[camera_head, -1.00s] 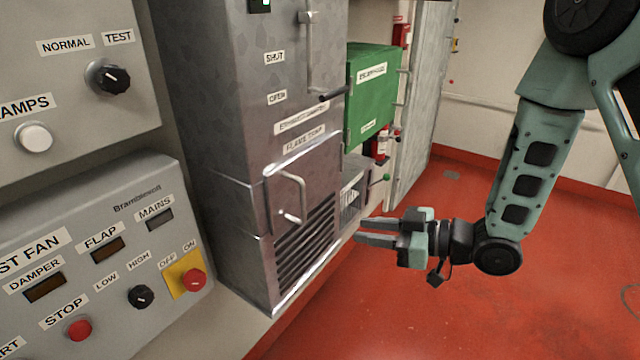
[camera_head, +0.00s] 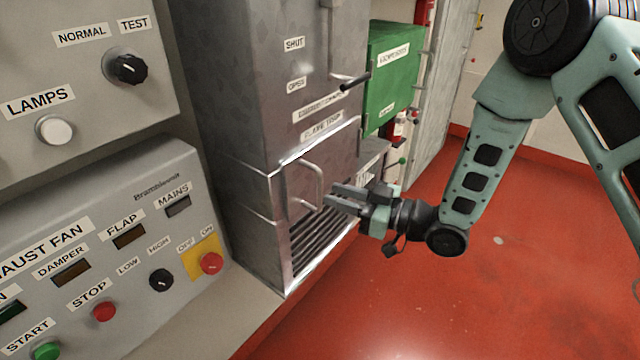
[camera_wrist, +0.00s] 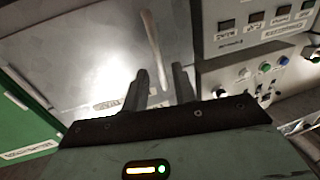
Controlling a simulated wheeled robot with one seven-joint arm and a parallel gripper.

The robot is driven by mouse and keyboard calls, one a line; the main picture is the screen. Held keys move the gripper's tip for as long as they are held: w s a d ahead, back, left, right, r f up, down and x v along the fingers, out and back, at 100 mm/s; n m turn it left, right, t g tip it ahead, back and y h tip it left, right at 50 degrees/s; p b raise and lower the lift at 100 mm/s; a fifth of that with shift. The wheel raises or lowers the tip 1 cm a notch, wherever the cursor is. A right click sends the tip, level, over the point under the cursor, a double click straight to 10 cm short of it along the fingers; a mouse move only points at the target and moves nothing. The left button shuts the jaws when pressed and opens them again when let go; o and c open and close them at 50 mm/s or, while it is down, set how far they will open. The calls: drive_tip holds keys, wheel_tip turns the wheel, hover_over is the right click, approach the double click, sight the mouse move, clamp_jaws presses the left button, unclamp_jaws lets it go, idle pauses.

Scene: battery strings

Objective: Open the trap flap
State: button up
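The flame trap flap (camera_head: 292,185) is on the lower front of the grey metal cabinet, under a label reading FLAME TRAP, above a louvred grille. It looks flat against the cabinet. Its pale bar handle (camera_head: 320,180) stands out from the front. My gripper (camera_head: 328,197) is open, with its two fingers pointing left at the handle's lower part. In the wrist view the handle (camera_wrist: 154,38) shows as a pale bar ahead of the gap between the two dark fingers (camera_wrist: 162,80). I cannot tell whether the fingers touch it; nothing looks gripped.
Above the flap, a lever (camera_head: 352,82) with a dark grip juts out beside SHUT and OPEN labels. A control panel (camera_head: 120,270) with knobs and buttons stands at left. A green box (camera_head: 390,75) is behind the cabinet. The red floor (camera_head: 400,300) at right is clear.

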sight(320, 210)
drive_tip(key=p+x, duration=0.1)
drive_tip(key=x, duration=0.4)
clamp_jaws()
drive_tip(key=shift+s+d, duration=0.1)
